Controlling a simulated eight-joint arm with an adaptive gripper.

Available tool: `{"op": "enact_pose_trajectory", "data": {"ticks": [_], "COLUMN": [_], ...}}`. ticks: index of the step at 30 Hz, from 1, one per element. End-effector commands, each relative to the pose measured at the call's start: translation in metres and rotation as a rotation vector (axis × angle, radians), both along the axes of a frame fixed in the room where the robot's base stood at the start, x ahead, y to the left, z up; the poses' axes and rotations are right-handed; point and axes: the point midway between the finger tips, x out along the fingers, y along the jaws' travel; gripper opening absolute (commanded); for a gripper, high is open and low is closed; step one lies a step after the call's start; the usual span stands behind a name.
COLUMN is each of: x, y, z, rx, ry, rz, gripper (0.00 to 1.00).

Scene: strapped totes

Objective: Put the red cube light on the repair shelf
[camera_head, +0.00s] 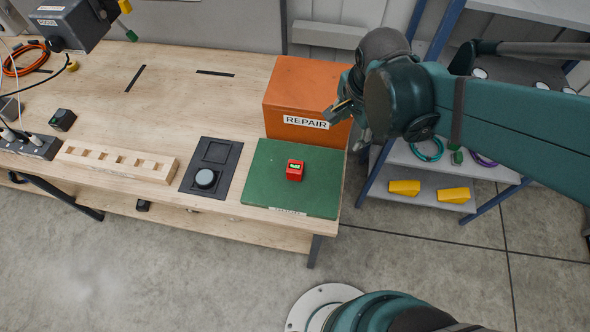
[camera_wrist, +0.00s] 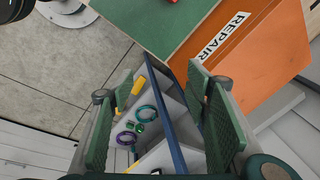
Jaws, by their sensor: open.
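The red cube light (camera_head: 295,170) sits on the green mat (camera_head: 262,190) near the table's right end, with a small pale display on top. Only a sliver of it shows at the top edge of the wrist view. An orange box-like unit (camera_head: 300,85) labelled REPAIR stands just behind the mat; its orange surface also shows in the wrist view (camera_wrist: 265,65). My gripper (camera_head: 350,112) is at the right side of the orange unit, apart from the cube. In the wrist view my gripper (camera_wrist: 162,105) has its fingers wide apart with nothing between them.
Left of the mat are a dark panel with a round button (camera_head: 205,178) and a slotted wooden rack (camera_head: 117,162). A blue-framed shelf rack (camera_head: 378,180) with yellow blocks and cable coils stands right of the table. The table's middle is mostly clear.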

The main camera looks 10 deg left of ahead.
Motion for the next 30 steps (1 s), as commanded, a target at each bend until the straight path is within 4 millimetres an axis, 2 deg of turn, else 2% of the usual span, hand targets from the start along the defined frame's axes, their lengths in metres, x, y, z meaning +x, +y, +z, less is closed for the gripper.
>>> {"op": "enact_pose_trajectory", "data": {"ticks": [9,21,30], "x": [0.0,-0.012,-0.026], "y": [0.049,0.107,0.14], "z": [-0.034,-0.083,-0.115], "rx": [0.005,-0.027,-0.063], "ry": [0.085,0.163,0.187], "rz": [-0.203,-0.477,-0.648], "gripper": [0.48,0.48,0.48]}}
